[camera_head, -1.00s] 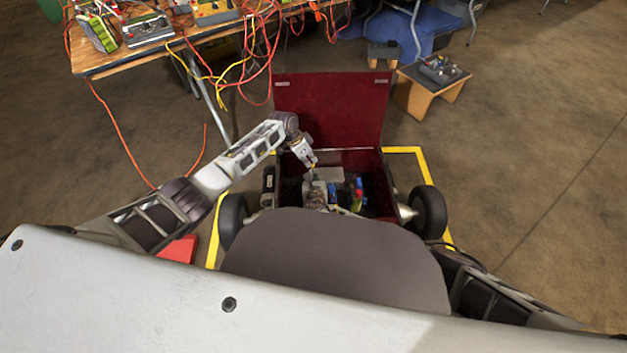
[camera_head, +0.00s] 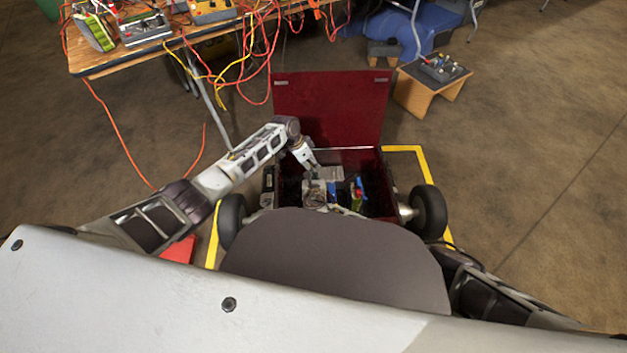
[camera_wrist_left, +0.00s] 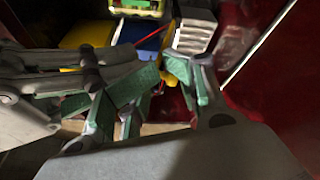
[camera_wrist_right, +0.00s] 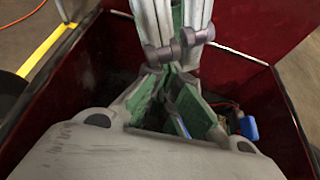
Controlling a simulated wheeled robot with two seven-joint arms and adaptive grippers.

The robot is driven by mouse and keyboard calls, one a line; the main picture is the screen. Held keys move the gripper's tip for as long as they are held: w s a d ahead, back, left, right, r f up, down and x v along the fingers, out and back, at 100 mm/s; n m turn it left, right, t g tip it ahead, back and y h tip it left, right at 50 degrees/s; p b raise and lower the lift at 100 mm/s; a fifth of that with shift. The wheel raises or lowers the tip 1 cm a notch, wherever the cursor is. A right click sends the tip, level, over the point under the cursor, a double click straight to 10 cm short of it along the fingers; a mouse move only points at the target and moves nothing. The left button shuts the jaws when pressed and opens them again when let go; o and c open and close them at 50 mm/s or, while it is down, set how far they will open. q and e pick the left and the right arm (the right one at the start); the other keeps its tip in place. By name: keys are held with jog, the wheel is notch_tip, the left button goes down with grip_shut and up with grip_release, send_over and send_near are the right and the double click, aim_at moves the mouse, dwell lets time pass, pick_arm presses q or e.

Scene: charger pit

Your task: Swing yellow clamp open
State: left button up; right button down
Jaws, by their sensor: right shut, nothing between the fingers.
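Yellow pieces (camera_wrist_left: 88,34) show in the left wrist view beside a blue block; I cannot tell which part is the clamp, and in the head view it is too small to pick out. My left gripper (camera_head: 310,170) reaches down into the open dark red box (camera_head: 332,108). Its green-padded fingers (camera_wrist_left: 160,72) are close together in its wrist view, where the pads overlap with other finger parts. My right gripper (camera_wrist_right: 168,72) is shut and empty inside the box, its tips close to the left gripper. In the head view it is largely hidden behind my body.
The box has wheels (camera_head: 428,211) on both sides and its lid stands up at the back. A white ridged block (camera_wrist_left: 194,35) and a green device (camera_wrist_left: 137,7) are near the grippers. A cable-strewn table (camera_head: 105,58) stands behind left; a small stool (camera_head: 430,95) behind right.

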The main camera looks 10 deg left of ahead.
pick_arm(q)
jog(key=shift+s+a+f, duration=0.1)
jog(key=shift+s+f, duration=0.25)
jog(key=shift+s, duration=0.2)
pick_arm(e)
jog(key=shift+w+d+f, duration=0.1)
jog(key=shift+w+d, duration=0.3)
jog(key=shift+d, duration=0.2)
pick_arm(q)
jog(key=w+v, duration=0.1)
jog(key=v, duration=0.7)
jog(key=shift+r, duration=0.3)
pick_arm(e)
jog(key=shift+s+a, duration=0.3)
jog(key=shift+a, duration=0.2)
